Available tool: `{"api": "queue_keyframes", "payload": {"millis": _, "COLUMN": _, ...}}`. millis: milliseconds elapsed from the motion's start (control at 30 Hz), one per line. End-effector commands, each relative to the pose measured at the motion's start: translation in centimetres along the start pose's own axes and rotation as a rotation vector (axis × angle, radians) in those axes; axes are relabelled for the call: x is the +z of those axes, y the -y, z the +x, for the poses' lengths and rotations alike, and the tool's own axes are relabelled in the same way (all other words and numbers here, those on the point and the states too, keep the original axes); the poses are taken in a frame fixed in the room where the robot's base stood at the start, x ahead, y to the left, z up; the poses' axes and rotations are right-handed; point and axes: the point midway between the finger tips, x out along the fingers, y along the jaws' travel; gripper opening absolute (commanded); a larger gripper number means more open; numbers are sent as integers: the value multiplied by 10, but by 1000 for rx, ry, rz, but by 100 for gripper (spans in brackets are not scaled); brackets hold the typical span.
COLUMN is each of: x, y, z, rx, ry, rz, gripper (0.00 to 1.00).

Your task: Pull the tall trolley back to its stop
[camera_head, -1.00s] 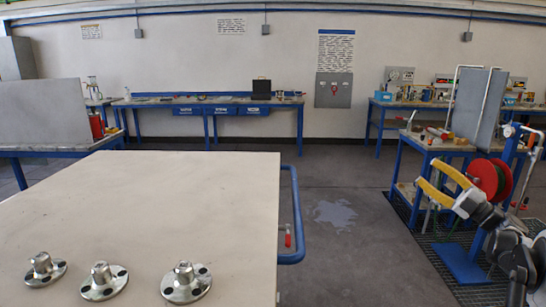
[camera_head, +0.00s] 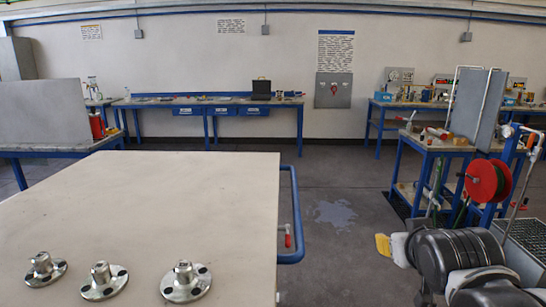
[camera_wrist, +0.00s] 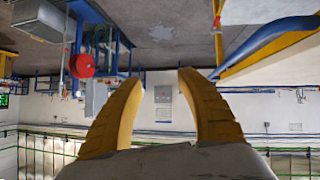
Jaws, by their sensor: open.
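A trolley with a wide beige top (camera_head: 180,200) fills the lower left of the head view. I take it as the tall trolley, though its wheels and stop are not visible. Its blue handle (camera_head: 297,215) runs down its right side, with a red lever (camera_head: 287,236) beside it. In the upside-down wrist view, the blue handle (camera_wrist: 270,42) is at the upper right, with the red lever (camera_wrist: 217,22) left of it. My gripper (camera_wrist: 158,78) is open and empty, its yellow fingers apart from the handle. In the head view one yellow fingertip (camera_head: 383,245) shows, right of the handle; my arm hides the rest.
Several metal flanges (camera_head: 185,281) stand along the trolley's near edge. A blue bench (camera_head: 430,150) with a red hose reel (camera_head: 487,181) stands at the right, close beyond my arm. Clear floor with a pale patch (camera_head: 334,214) lies between handle and bench.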

Motion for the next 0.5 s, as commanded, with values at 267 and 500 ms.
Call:
{"api": "queue_keyframes", "payload": {"millis": 267, "x": 142, "y": 64, "z": -57, "rx": -164, "ry": 311, "rz": 38, "gripper": 45}}
{"api": "queue_keyframes", "payload": {"millis": 500, "x": 166, "y": 74, "z": -68, "rx": -195, "ry": 369, "rz": 41, "gripper": 45}}
